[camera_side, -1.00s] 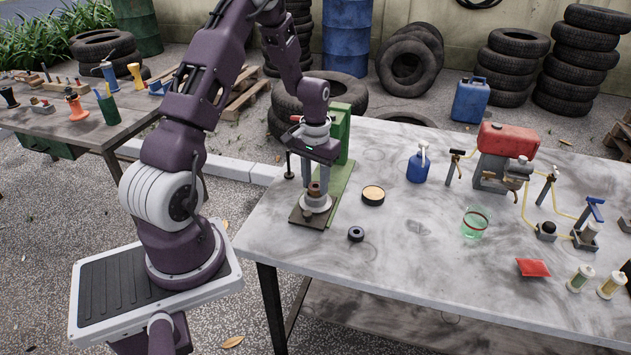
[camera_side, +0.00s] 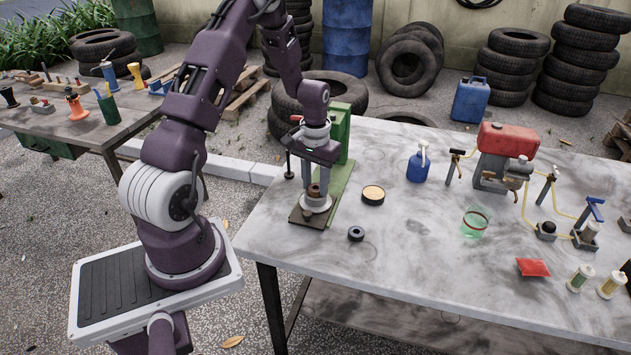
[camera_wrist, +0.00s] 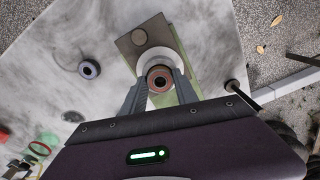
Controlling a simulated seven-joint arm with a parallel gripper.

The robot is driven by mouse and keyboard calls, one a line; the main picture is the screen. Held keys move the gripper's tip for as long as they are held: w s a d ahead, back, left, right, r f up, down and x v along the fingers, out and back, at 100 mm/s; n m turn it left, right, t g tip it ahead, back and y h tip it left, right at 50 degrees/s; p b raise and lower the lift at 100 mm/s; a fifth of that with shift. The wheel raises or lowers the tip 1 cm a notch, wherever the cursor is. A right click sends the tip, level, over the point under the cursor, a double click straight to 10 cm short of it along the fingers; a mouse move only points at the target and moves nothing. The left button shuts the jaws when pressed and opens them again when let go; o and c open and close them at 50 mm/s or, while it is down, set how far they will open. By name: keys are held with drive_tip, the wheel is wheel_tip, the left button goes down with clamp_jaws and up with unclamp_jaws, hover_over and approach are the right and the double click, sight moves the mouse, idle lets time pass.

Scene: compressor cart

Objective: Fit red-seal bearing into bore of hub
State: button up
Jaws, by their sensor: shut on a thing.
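The red-seal bearing (camera_wrist: 160,79), a brownish-red ring with a dark centre, sits between my fingertips. My gripper (camera_side: 314,190) is shut on the bearing, which also shows small in the side view. The hub (camera_side: 317,206), a pale grey round piece, stands on the dark base plate of a green press. The bearing is right over the hub in both views. In the wrist view the hub (camera_wrist: 176,55) is partly covered by the bearing and fingers. Its bore is hidden, and I cannot tell whether the bearing touches it.
A dark bearing (camera_side: 356,234) lies on the table in front of the press. A round tin with tan contents (camera_side: 373,194) and a blue bottle (camera_side: 418,165) stand to the right. The green press column (camera_side: 341,130) rises close behind my gripper. The front middle of the table is clear.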

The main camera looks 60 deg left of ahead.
drive_tip(key=shift+f, duration=0.15)
drive_tip(key=shift+r, duration=0.45)
drive_tip(key=shift+f, duration=0.45)
idle(1.2)
drive_tip(key=shift+r, duration=0.1)
drive_tip(key=shift+r, duration=0.4)
drive_tip(key=shift+a, duration=0.1)
idle(0.8)
